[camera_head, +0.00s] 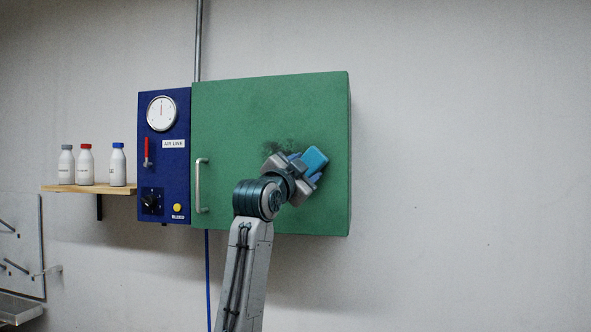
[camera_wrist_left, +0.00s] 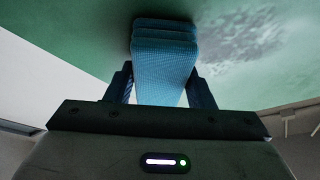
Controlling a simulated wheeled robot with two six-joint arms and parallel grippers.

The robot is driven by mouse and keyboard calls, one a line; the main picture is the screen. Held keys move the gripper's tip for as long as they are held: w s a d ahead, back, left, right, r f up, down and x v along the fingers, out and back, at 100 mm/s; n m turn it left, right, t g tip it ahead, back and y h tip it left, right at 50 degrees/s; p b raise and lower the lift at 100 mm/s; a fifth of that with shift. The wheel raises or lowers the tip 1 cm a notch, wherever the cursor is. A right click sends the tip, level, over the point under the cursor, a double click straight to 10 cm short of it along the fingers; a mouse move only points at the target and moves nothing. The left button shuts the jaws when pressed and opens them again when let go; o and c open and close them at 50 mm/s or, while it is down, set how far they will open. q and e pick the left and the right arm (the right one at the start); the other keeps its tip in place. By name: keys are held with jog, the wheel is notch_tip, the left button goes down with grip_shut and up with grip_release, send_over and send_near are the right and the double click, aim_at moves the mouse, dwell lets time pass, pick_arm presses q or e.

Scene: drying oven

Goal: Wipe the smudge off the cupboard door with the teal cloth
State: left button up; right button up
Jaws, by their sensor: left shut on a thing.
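My left gripper (camera_head: 303,168) is in front of the right half of the green cupboard door (camera_head: 240,130). It is shut on the folded teal cloth (camera_head: 315,160), which points up and right. In the left wrist view the cloth (camera_wrist_left: 165,60) sits between the two fingers, its far end at or close to the door; I cannot tell if it touches. The dark smudge (camera_head: 283,147) shows on the door just left of and above the gripper, partly hidden by it. In the left wrist view the smudge (camera_wrist_left: 240,35) is a grey speckled patch right of the cloth. My right gripper is not in view.
The door has an upright metal handle (camera_head: 202,185) on its left. Left of it is a blue panel (camera_head: 165,185) with a gauge (camera_head: 161,113), a red lever (camera_head: 146,152) and a yellow button (camera_head: 178,208). A wooden shelf (camera_head: 75,188) holds three bottles. The wall at right is bare.

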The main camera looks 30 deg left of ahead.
aim_at(303, 155)
pick_arm(q)
jog(key=shift+a+r, duration=0.1)
jog(key=shift+r, duration=0.75)
jog(key=shift+s+a, duration=0.5)
jog(key=shift+a, duration=1.5)
jog(key=shift+s+a, duration=0.45)
jog(key=shift+a, duration=1.5)
jog(key=shift+s+a, duration=0.5)
jog(key=shift+a, duration=1.5)
jog(key=shift+d+r, duration=0.25)
jog(key=shift+r, duration=0.6)
jog(key=shift+w+d, duration=0.25)
jog(key=shift+d, duration=0.65)
jog(key=shift+w+d, duration=0.2)
jog(key=shift+d, duration=0.7)
jog(key=shift+w+d, duration=0.25)
jog(key=shift+d, duration=0.65)
jog(key=shift+w+d, duration=0.25)
jog(key=shift+d, duration=0.8)
jog(key=shift+w+d, duration=0.3)
jog(key=shift+d, duration=0.8)
jog(key=shift+w+d, duration=0.25)
jog(key=shift+d, duration=0.8)
jog(key=shift+a, duration=0.1)
